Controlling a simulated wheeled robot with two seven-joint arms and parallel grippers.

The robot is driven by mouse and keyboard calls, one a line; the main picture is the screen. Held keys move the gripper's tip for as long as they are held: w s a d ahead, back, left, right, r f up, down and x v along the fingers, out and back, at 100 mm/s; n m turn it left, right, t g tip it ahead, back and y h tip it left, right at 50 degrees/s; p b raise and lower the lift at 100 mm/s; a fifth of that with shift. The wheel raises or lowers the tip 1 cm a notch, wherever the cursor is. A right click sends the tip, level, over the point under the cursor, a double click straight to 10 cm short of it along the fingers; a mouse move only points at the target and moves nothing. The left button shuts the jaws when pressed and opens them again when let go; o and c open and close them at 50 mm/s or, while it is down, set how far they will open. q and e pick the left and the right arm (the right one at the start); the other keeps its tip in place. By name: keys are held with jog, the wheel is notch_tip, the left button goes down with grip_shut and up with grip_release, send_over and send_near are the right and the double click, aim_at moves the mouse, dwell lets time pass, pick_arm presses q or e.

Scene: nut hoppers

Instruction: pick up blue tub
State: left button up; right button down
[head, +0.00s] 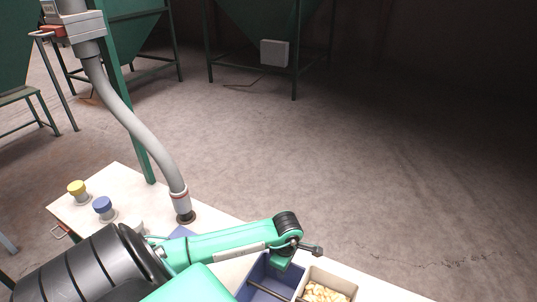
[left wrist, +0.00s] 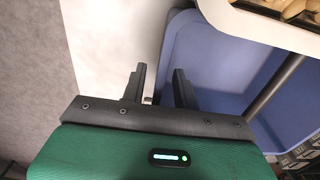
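The blue tub (head: 256,274) stands on the white table at the bottom of the head view, partly cut off by the frame. It has a dark bar across it, and no contents show in the visible part. In the left wrist view the tub (left wrist: 215,65) fills the right side. My left gripper (left wrist: 159,72) is open there, with one finger over the table side of the tub's edge and the other over the tub. I cannot tell whether the fingers touch the wall. In the head view my arm hides the fingers. My right gripper is not in view.
A white tub (head: 345,287) of pale nuts stands close beside the blue tub, and its rim (left wrist: 265,30) shows at the upper right. A yellow-topped jar (head: 77,190) and blue-topped jar (head: 103,206) stand at the table's left. A grey hose (head: 135,122) hangs to the table.

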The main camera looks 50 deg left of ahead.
pick_arm(q)
jog(key=shift+f, duration=0.2)
grip_shut()
